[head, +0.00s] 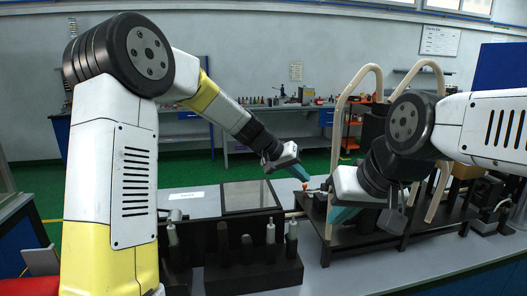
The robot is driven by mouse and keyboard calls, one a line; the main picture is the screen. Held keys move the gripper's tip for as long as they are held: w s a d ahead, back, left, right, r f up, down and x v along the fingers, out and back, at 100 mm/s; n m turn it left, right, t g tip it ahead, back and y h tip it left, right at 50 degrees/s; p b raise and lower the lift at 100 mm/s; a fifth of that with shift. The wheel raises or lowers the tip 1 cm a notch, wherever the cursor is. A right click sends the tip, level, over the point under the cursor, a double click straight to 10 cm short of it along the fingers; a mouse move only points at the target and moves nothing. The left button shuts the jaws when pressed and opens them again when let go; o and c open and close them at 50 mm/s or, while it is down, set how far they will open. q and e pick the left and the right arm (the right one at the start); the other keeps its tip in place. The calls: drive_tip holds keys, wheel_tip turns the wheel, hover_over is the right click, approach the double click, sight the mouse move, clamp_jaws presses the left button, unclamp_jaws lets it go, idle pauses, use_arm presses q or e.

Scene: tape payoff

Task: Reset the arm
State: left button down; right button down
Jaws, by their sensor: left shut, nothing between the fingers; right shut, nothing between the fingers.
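My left arm comes in from the left, and its gripper (301,174) with teal fingers is shut and empty above the workbench, pointing down and to the right. My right arm comes in from the right, and its gripper (338,222) is shut and empty, lower and nearer than the left one. The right gripper is in front of a black stand (390,240) with cream bent tubes (333,130) and hides part of it. I cannot tell whether the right fingers touch the stand.
A dark flat-topped box (250,196) sits on the grey bench (340,281). In front of it is a black rack (252,278) with several upright handles. A white label (194,196) lies to the left. A blue-sided workbench (182,128) stands at the back wall, beyond green floor.

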use_arm(q)
drive_tip(key=s+a+r+n+t+y, duration=0.1)
drive_tip(key=s+a+r+y, duration=0.1)
drive_tip(key=s+a+r, duration=0.35)
drive_tip(key=s+a+r+y, duration=0.1)
drive_tip(key=s+a+r, duration=0.1)
drive_tip(key=s+a, duration=0.7)
drive_tip(key=s+a+f+n+t+y, duration=0.1)
drive_tip(key=s+a+n+y, duration=0.1)
drive_tip(key=s+a, duration=0.9)
drive_tip(key=s+y, duration=0.1)
drive_tip(key=s, duration=0.2)
drive_tip(key=shift+f+n+t, duration=0.3)
drive_tip(key=shift+n, duration=0.1)
